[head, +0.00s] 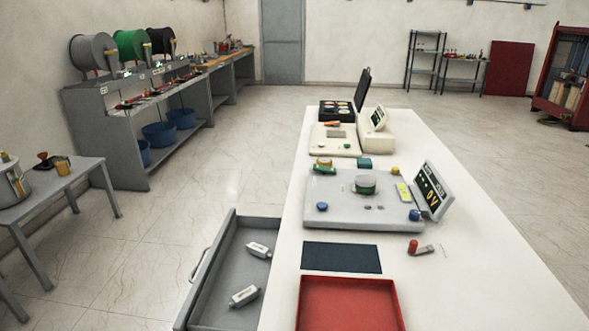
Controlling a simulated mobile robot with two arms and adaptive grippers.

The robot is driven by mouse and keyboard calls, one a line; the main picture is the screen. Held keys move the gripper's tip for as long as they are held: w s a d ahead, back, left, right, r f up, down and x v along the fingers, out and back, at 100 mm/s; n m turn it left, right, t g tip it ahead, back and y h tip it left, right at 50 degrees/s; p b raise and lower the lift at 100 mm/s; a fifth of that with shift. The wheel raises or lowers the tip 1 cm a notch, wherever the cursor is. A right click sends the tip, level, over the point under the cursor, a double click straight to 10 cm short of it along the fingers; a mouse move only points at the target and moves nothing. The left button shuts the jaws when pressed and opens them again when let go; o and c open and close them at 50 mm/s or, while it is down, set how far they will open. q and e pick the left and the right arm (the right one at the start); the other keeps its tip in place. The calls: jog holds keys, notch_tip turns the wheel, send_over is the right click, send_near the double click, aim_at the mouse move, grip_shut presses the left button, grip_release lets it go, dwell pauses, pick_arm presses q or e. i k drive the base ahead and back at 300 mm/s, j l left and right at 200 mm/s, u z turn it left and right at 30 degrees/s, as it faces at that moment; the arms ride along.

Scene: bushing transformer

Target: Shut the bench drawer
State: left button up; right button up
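The bench drawer (222,289) is pulled out from the left side of the white bench (462,266). Its handle (201,263) is on the drawer's left front face. Inside lie two small white cylindrical parts, one towards the back (259,250) and one nearer (244,296). The near end of the drawer is cut off by the picture's bottom edge. Neither of my grippers shows in the head view.
On the bench stand a red tray (348,281), a dark mat (341,258), a grey test device with a display (360,212) and an open black case (343,111). A grey table (77,183) stands at the left. The tiled floor left of the drawer is clear.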

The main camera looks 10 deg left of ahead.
aim_at(228, 269)
jog(key=j+z, duration=0.4)
jog(key=j, duration=2.05)
